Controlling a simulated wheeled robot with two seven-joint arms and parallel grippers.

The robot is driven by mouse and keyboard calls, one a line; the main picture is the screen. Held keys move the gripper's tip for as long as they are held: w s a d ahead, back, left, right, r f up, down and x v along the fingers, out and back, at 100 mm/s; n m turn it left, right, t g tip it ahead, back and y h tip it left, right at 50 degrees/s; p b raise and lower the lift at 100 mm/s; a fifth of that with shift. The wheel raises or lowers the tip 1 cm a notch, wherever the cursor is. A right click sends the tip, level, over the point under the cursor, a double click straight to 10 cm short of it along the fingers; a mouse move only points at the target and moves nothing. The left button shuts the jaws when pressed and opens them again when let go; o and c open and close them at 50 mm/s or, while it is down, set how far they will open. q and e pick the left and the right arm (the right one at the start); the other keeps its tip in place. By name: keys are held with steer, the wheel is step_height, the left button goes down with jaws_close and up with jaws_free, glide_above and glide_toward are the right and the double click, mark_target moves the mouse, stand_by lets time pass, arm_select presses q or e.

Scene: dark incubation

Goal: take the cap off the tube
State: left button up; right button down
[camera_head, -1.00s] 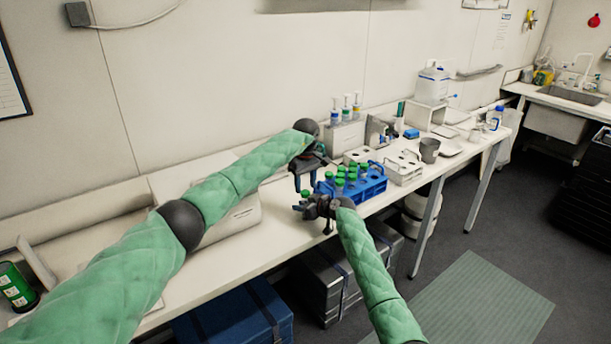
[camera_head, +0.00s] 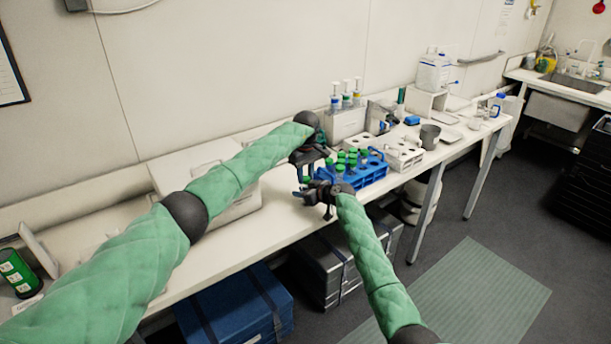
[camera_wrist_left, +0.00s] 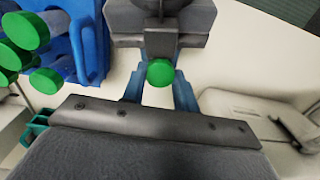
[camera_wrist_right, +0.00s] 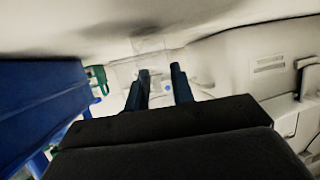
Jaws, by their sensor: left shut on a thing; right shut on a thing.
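A tube's green cap (camera_wrist_left: 160,72) sits between the fingertips of my left gripper (camera_wrist_left: 160,84), which is shut on it. In the head view the cap (camera_head: 306,180) shows just below my left gripper (camera_head: 302,172), in front of the rack. My right gripper (camera_head: 308,192) is shut on the tube under the cap; its dark body shows at the top of the left wrist view. In the right wrist view my right gripper's fingers (camera_wrist_right: 160,82) stand close together. The tube's body is mostly hidden. I cannot tell whether the cap is apart from the tube.
A blue rack (camera_head: 368,177) with several green-capped tubes stands just right of the grippers. A white rack (camera_head: 404,158), a grey cup (camera_head: 429,136) and pump bottles (camera_head: 346,98) stand beyond. A white box (camera_head: 222,205) is behind my left arm. The bench's front edge is close.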

arm_select(q)
steer(key=n, duration=0.6)
steer(key=shift+n, duration=0.4)
steer(key=o, duration=1.1)
